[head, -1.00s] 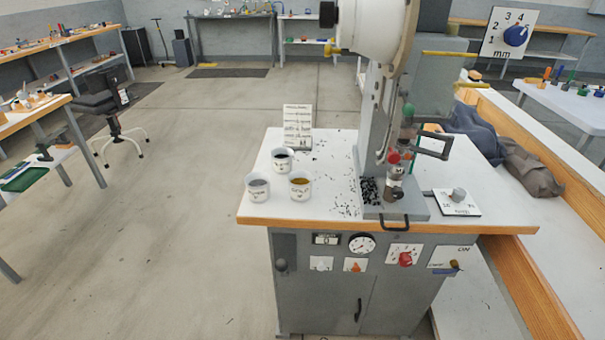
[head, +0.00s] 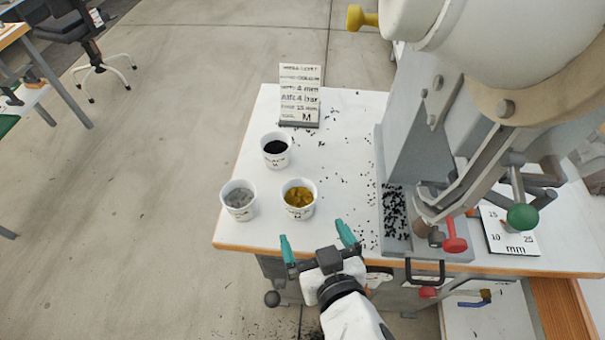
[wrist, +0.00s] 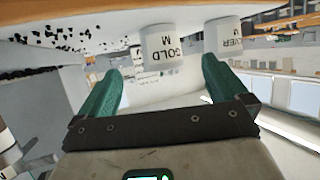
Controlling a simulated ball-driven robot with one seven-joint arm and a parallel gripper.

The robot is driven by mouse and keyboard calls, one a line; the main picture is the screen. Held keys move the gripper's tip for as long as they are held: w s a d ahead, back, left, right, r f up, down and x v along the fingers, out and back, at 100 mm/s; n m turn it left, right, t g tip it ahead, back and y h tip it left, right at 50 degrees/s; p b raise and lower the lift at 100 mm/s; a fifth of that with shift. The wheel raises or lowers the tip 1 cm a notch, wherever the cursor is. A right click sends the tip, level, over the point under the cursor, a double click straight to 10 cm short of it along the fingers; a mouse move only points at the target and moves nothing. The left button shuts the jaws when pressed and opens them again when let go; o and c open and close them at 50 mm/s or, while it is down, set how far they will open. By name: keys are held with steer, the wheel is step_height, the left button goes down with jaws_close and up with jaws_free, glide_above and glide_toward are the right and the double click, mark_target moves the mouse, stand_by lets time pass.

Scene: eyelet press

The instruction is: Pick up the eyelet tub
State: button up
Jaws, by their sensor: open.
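Three white eyelet tubs stand upright on the white bench top. The tub of gold eyelets (head: 299,208) is nearest the front edge, the tub of silver eyelets (head: 239,212) is to its left, and the tub of black eyelets (head: 276,160) is behind them. My gripper (head: 316,236) is open and empty at the bench's front edge, its teal fingers apart, just short of the gold tub. In the upside-down wrist view, the gold tub (wrist: 162,47), labelled "GOLD M", shows between the fingers (wrist: 162,72). The silver tub (wrist: 223,38) is right of it. The black tub is not seen there.
A white spec card (head: 300,94) stands behind the tubs. The grey eyelet press (head: 400,150) rises at right, with a green-knobbed lever (head: 523,216) and a red knob (head: 455,243). Loose black eyelets lie scattered near its base. Open floor lies left of the bench.

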mark_target(302, 213)
steer(key=x, duration=0.5)
steer(key=shift+w+a+r, duration=0.2)
steer(key=shift+w+a, duration=0.05)
steer(key=shift+a, duration=0.05)
steer(key=shift+d+p+x, duration=0.1)
steer(key=shift+p+x, duration=0.25)
steer(key=shift+x, duration=1.1)
steer(key=shift+d+p+x, duration=0.15)
steer(key=shift+p+x, duration=0.2)
steer(key=shift+x, duration=1.1)
steer(key=shift+f, duration=0.15)
steer(key=c, duration=1)
steer(key=shift+c, duration=0.5)
